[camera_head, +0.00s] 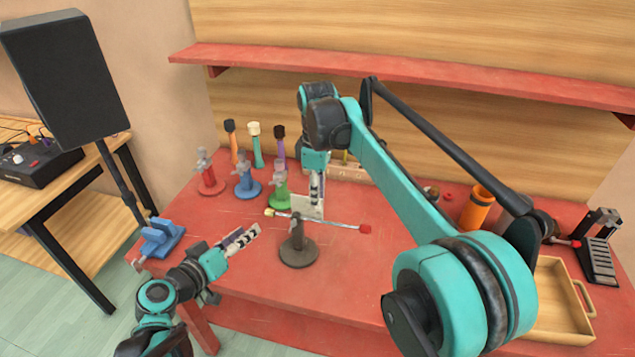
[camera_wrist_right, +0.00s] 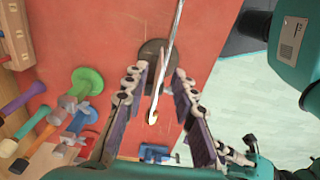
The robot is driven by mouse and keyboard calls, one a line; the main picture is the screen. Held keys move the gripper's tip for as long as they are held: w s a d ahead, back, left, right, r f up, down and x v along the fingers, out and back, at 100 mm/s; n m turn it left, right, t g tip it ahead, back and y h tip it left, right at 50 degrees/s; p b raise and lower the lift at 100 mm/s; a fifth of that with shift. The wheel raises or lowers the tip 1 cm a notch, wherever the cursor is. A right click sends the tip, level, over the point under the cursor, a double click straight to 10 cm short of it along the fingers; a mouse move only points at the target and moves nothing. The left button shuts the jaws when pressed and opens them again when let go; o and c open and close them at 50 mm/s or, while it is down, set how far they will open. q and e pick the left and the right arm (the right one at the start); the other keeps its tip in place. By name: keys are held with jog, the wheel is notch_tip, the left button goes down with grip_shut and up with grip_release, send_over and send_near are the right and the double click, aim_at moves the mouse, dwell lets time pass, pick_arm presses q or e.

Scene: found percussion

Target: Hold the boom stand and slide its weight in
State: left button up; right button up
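The boom stand (camera_head: 298,252) has a dark round base, a short upright post and a thin pale bar lying nearly level across its top. My right gripper (camera_head: 312,208) points down just behind the bar. In the right wrist view its fingers (camera_wrist_right: 161,72) are open, with the bar (camera_wrist_right: 170,50) showing between them; contact is unclear. My left gripper (camera_head: 255,230) is left of the post, apart from the stand; its finger gap is unclear.
Red (camera_head: 208,180), blue (camera_head: 246,184) and green (camera_head: 280,188) stands are behind on the left. A blue clamp-like object (camera_head: 160,238) is at the table's left edge. An orange cylinder (camera_head: 476,208), wooden tray (camera_head: 555,330) and black pedal (camera_head: 598,250) are right. A red shelf (camera_head: 420,72) runs above.

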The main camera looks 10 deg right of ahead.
jog(key=shift+f, duration=1.45)
grip_shut()
